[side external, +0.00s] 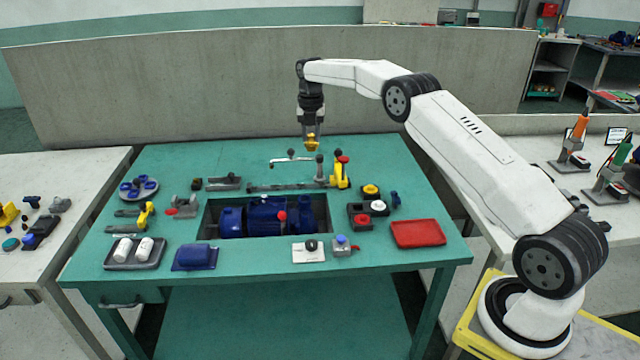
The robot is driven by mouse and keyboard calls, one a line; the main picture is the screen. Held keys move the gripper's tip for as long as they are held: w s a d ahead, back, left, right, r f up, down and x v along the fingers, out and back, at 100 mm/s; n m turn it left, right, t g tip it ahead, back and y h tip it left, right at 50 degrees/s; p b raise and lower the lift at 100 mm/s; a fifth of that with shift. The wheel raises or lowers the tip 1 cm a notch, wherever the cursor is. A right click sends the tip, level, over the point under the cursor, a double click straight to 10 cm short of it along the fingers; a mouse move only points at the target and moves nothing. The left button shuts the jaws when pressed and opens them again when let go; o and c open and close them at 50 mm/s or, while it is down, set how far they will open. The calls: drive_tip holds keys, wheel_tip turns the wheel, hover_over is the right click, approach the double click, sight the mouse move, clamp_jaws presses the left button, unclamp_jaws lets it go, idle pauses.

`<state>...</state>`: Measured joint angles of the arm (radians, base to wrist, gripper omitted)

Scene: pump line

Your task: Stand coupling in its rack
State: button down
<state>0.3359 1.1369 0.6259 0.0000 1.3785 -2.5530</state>
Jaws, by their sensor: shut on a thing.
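My gripper (311,133) points straight down above the far middle of the green bench. It is shut on a small brass-yellow piece (311,143), which may be the coupling. The piece hangs in the air, apart from the bench top. Its lower end is too small to make out. I cannot tell for sure which item is the rack. Small dark blocks with a yellow top (370,190), a white top (378,206) and a red top (362,218) stand to the right of the bench middle.
A blue pump (262,216) sits in a recess in the bench (230,276). A grey bar with upright levers (285,187) and a yellow-handled tool (341,173) stand below my gripper. A red tray (418,233) lies at right. The bench's far right corner is clear.

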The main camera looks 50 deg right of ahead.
drive_tip(key=shift+s+d, duration=0.35)
drive_tip(key=shift+s+d+m, duration=2.5)
drive_tip(key=shift+s+d, duration=0.5)
drive_tip(key=shift+s, duration=2.9)
wheel_tip(320, 180, down, 13)
drive_tip(key=shift+r, duration=0.15)
drive_tip(key=shift+f, duration=0.2)
drive_tip(key=shift+f, duration=2.2)
drive_tip(key=shift+f, duration=0.7)
drive_tip(key=shift+c, duration=1.7)
unclamp_jaws()
